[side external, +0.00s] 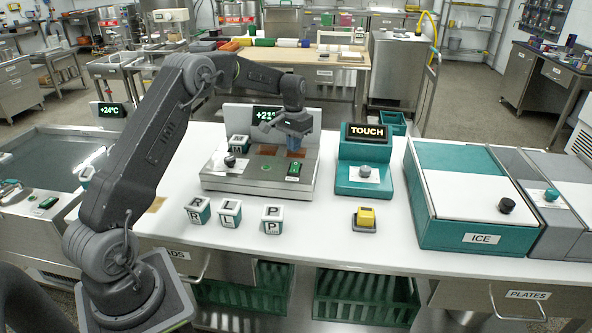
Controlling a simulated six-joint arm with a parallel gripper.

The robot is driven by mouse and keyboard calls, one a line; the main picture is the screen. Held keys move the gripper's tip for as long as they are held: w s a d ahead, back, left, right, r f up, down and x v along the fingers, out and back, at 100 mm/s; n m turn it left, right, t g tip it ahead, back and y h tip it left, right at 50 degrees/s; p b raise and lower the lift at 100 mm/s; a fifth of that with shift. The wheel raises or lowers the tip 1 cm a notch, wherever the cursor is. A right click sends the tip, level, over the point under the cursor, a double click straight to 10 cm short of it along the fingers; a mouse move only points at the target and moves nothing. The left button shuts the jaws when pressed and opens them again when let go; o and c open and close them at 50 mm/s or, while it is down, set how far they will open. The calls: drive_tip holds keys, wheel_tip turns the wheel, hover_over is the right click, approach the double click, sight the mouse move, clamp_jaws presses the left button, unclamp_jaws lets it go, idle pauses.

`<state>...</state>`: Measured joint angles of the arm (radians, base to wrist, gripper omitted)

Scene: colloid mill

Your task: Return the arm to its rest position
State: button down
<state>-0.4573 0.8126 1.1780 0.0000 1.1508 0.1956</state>
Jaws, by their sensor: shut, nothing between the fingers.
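My dark grey arm rises from its base at the lower left and reaches over the white table (330,235). My gripper (294,143) points down above the right part of the steel colloid mill (262,186), in front of its back panel. It is shut with nothing seen held, and the fingertips are small and hard to make out. A bluish patch shows at the gripper's lower end; I cannot tell what it belongs to. The mill's display (266,113) is partly hidden by my arm. A black knob (230,161) and a green switch (293,170) sit on the mill.
Lettered cubes R (198,212), L (229,214) and P (271,220) stand in front. Another cube (240,146) is on the mill. A TOUCH unit (364,178), a yellow block (365,216) and a teal ICE box (470,205) are to the right. Table between them is clear.

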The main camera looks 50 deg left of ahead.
drive_tip(key=s+d+r+m+t, duration=0.1)
drive_tip(key=s+d+r, duration=0.5)
drive_tip(key=d+r, duration=0.15)
drive_tip(key=s+d+r+t, duration=0.2)
drive_tip(key=s+d+r, duration=0.3)
drive_tip(key=d+r, duration=0.25)
drive_tip(key=s+d+m+t, duration=0.1)
drive_tip(key=s+d, duration=0.4)
drive_tip(key=s, duration=0.5)
drive_tip(key=s+d+m+t, duration=0.1)
drive_tip(key=s+d, duration=0.4)
drive_tip(key=s, duration=0.5)
drive_tip(key=shift+s+t, duration=0.3)
drive_tip(key=shift+s, duration=0.05)
